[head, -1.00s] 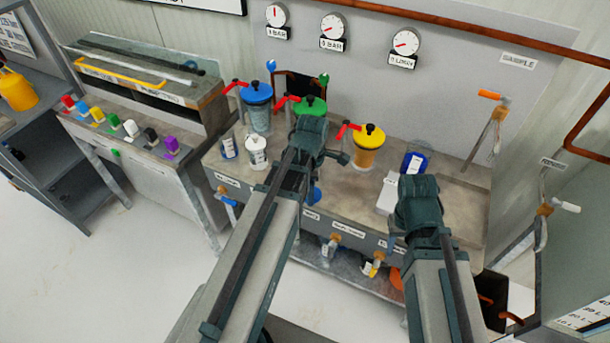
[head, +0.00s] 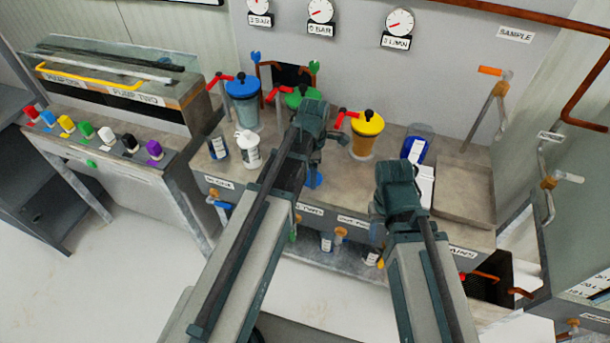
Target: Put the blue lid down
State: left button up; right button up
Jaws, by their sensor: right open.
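A blue lid (head: 242,86) with a black knob sits on the left pot at the back of the bench. A green lid (head: 301,96) and a yellow lid (head: 367,123) top the pots to its right.
A blue jar (head: 418,142) with a white label stands behind my right wrist. A white bottle (head: 248,150) and a labelled bottle (head: 218,146) stand at the bench's left. An empty tray area (head: 465,190) lies at the right. Red handles (head: 220,78) stick out beside the pots.

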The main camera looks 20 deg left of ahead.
pick_arm(q)
jog(key=shift+f, duration=0.25)
jog(key=shift+d+r, duration=0.15)
jog(key=shift+f, duration=0.3)
jog(key=o, duration=1.2)
jog(key=shift+r, duration=0.1)
jog(key=shift+c, duration=0.2)
notch_tip(320, 180, up, 12)
jog(key=p, duration=1.2)
jog(key=shift+r, duration=0.2)
